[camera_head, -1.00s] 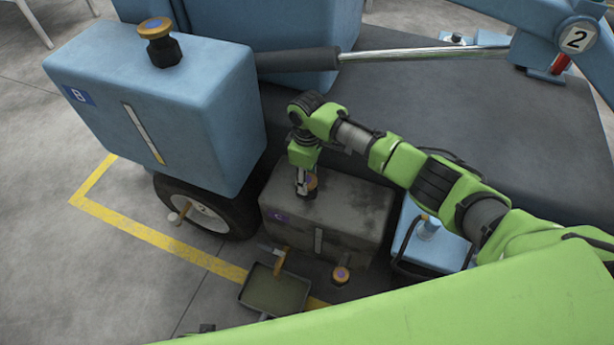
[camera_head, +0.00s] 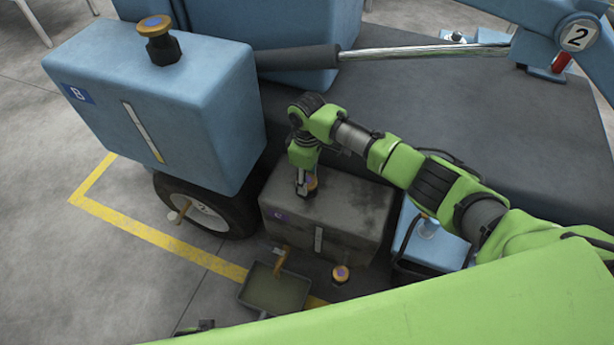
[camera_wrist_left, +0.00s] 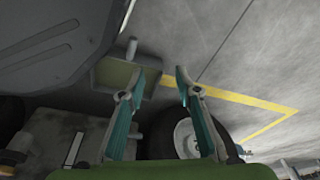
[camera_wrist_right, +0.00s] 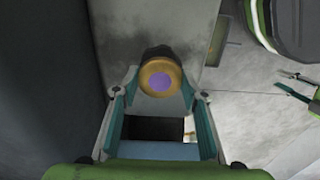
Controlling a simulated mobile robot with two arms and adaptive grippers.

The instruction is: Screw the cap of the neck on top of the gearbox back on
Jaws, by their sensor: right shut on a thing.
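The gearbox (camera_head: 345,215) is the dark grey, stained box with a purple label, low in the middle of the head view. My right gripper (camera_head: 305,186) points down at its top left part. The cap shows between the fingertips in the right wrist view. My left gripper (camera_wrist_left: 161,75) is open and empty in the left wrist view.
A blue tank (camera_head: 190,110) marked B, with its own orange-rimmed cap (camera_head: 155,27), stands at left above a wheel (camera_head: 205,214). A shallow tray (camera_head: 272,292) lies below a yellowish tap (camera_head: 280,262). Another purple-disc cap (camera_head: 340,274) is in front of the gearbox.

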